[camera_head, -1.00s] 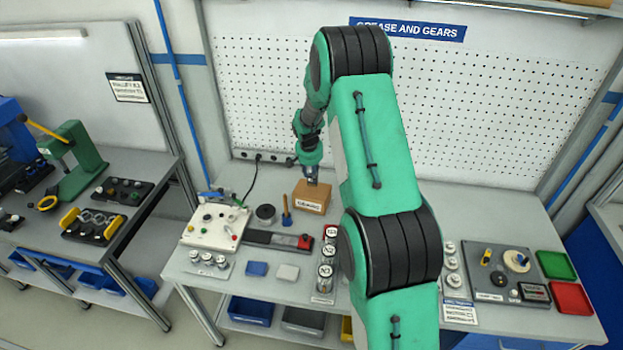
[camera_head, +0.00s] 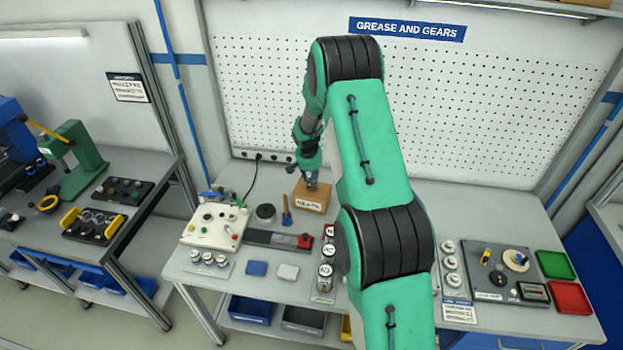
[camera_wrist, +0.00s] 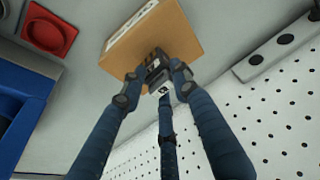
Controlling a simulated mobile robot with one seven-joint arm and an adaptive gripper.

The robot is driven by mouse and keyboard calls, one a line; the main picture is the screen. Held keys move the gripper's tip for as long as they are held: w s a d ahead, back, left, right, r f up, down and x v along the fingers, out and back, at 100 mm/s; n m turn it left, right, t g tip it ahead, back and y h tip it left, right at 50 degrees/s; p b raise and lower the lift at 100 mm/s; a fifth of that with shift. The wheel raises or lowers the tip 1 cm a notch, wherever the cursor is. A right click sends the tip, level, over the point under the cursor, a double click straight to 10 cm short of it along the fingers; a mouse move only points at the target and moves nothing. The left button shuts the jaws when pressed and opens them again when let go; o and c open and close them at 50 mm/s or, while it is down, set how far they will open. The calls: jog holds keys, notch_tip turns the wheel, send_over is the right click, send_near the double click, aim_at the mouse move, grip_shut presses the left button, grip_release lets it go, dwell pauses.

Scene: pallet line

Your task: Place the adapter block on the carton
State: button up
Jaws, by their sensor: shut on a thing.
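The carton (camera_head: 303,200) is a brown box with a white label, standing on the bench in front of the pegboard. It also shows in the wrist view (camera_wrist: 188,36). My gripper (camera_wrist: 156,78) has its blue fingers closed around a small dark grey block, which I take to be the adapter block (camera_wrist: 154,64). The block is right at the carton's face in the wrist view; whether it touches is unclear. In the head view my gripper (camera_head: 311,181) is over the carton's top, and the block is too small to make out.
A white control panel (camera_head: 207,225) is farther left. The pegboard (camera_head: 450,110) rises behind the bench.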

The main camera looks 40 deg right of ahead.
jog(key=shift+f, duration=0.1)
jog(key=o, duration=1.2)
jog(key=v, duration=1.2)
jog(key=shift+r, duration=0.25)
